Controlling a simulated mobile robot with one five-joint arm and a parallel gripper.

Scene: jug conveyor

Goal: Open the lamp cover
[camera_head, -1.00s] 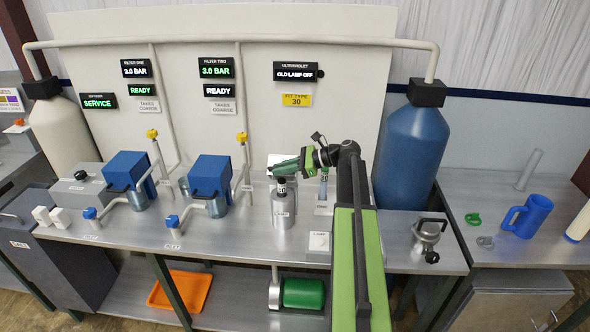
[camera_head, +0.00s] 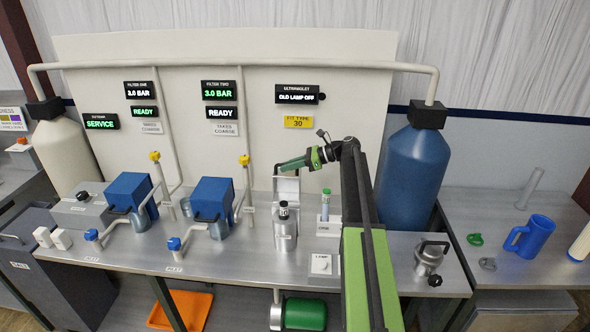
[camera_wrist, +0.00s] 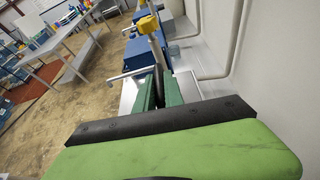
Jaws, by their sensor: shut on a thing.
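The lamp cover (camera_head: 288,188) is a light grey panel that stands raised behind a steel cylinder (camera_head: 286,236) at the middle of the bench. My gripper (camera_head: 283,167) comes from the right and is shut at the cover's upper edge; the exact contact is too small to see. A dark-capped lamp end (camera_head: 284,208) stands out of the cylinder's top. In the wrist view, my gripper's green fingers (camera_wrist: 163,88) point away over the bench, and the cover cannot be made out clearly. The ultraviolet display (camera_head: 297,94) reads "OLD LAMP OFF".
A lamp with a green cap (camera_head: 326,200) stands in a holder right of the cylinder. A white lamp switch (camera_head: 321,264) is in front. Blue filter housings (camera_head: 211,198) with yellow valves stand left, a blue tank (camera_head: 412,170) right.

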